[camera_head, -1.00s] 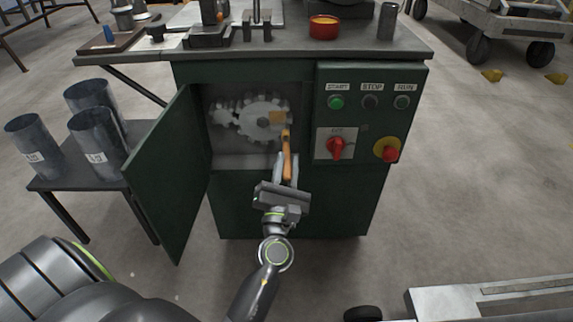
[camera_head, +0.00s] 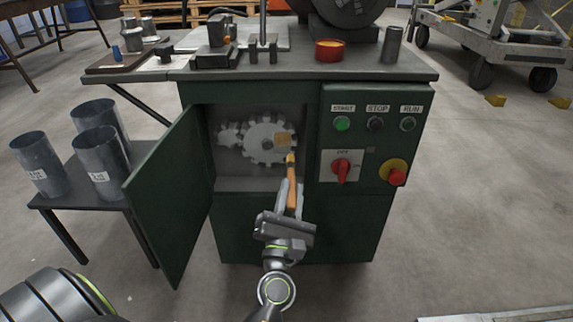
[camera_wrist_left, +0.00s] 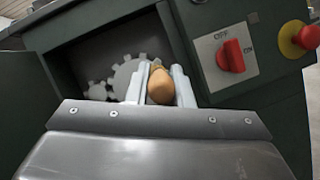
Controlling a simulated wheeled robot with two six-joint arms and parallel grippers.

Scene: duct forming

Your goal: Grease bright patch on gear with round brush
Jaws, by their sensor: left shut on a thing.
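My left gripper (camera_head: 291,195) is shut on the brush (camera_head: 292,172), whose orange handle points up toward the gears inside the open cabinet. In the left wrist view the end of the orange-brown handle (camera_wrist_left: 160,86) sits between the two fingers. The large grey gear (camera_head: 262,141) stands upright in the cabinet, with a smaller gear to its left. A tan patch (camera_head: 283,141) shows on the right part of the large gear, just above the brush tip. I cannot tell whether the tip touches it. The right gripper is not in view.
The green cabinet door (camera_head: 170,200) stands open at the left. The control panel with a red switch (camera_head: 341,167) and red stop button (camera_head: 396,177) is right of the opening. Metal cylinders (camera_head: 100,155) stand on a low table.

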